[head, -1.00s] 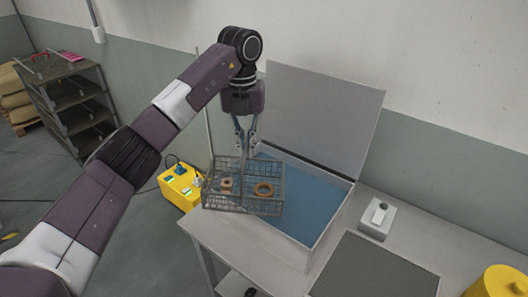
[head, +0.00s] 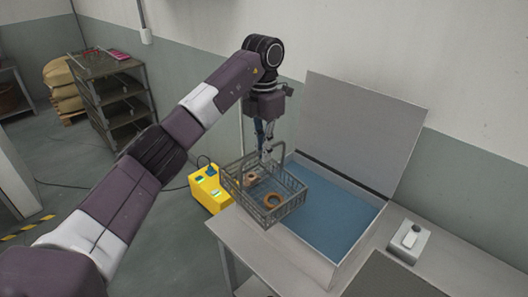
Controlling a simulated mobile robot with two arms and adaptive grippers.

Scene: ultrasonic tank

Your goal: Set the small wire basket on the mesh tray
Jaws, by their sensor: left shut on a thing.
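The small wire basket (head: 287,210) hangs from my left gripper (head: 265,150), which is shut on its upright handle. The basket is over the left end of the tank, above the bench's left edge, and looks slightly tilted. The mesh tray (head: 385,280) is a dark flat panel on the bench at the bottom right, cut by the frame edge. My right gripper is not in view.
The open tank (head: 335,205) holds blue liquid, with its lid (head: 350,130) raised behind it. A small grey control box (head: 408,243) stands right of the tank. A yellow case (head: 209,190) is left of the bench. A shelf rack (head: 120,100) stands farther back.

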